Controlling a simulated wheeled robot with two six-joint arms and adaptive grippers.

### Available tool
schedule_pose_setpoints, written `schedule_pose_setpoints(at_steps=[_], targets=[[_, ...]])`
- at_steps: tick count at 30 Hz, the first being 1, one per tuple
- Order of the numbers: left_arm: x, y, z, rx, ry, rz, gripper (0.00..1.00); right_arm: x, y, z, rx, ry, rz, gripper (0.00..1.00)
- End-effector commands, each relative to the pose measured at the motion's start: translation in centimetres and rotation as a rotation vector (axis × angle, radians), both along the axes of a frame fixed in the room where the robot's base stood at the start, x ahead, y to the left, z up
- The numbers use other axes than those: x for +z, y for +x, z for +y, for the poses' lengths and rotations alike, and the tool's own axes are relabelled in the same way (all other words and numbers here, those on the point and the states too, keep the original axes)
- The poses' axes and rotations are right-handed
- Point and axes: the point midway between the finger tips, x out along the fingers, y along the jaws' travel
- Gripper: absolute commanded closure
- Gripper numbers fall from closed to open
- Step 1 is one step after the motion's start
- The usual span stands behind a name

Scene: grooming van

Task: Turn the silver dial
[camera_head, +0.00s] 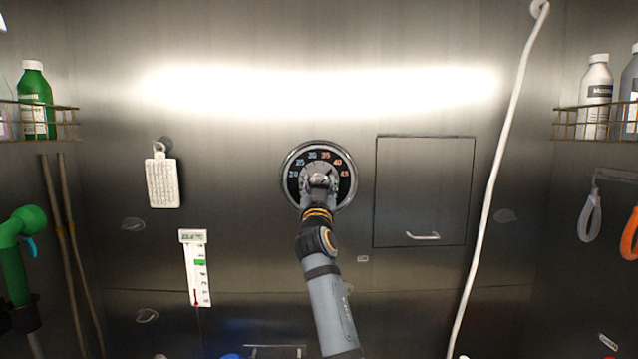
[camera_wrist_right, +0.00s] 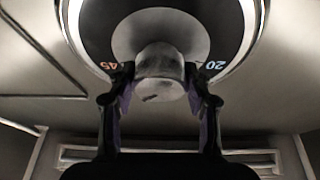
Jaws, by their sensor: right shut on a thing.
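The silver dial (camera_head: 319,181) sits in the middle of a round black scale (camera_head: 319,176) on the steel wall. The scale carries numbers from 20 to 45, blue at the low end and orange at the high end. My right gripper (camera_head: 318,192) reaches up from below and is shut on the dial knob. In the right wrist view the knob (camera_wrist_right: 159,72) lies between the two fingers of my right gripper (camera_wrist_right: 159,85), with the 45 and 20 marks beside them. The gripper hides the lower part of the dial in the head view. My left gripper is not in view.
A square panel door (camera_head: 425,190) with a handle is right of the dial. A white hose (camera_head: 497,165) hangs further right. A thermometer card (camera_head: 197,268) and a white brush-like pad (camera_head: 162,182) are on the left. Wire shelves with bottles (camera_head: 597,95) stand at both sides.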

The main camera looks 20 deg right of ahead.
Motion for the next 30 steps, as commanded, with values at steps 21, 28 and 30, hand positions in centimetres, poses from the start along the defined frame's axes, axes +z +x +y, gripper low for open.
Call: schedule_pose_setpoints(at_steps=[21,28,30], targets=[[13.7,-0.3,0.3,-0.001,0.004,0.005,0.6,1.0,0.0,-0.1,0.003,-0.568,0.165,0.82],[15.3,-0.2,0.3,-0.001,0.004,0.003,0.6,0.4,-0.1,-0.1,0.0,-0.777,0.223,0.82],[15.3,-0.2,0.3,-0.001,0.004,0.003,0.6,0.3,-0.1,-0.1,0.001,-0.841,0.239,0.82]])
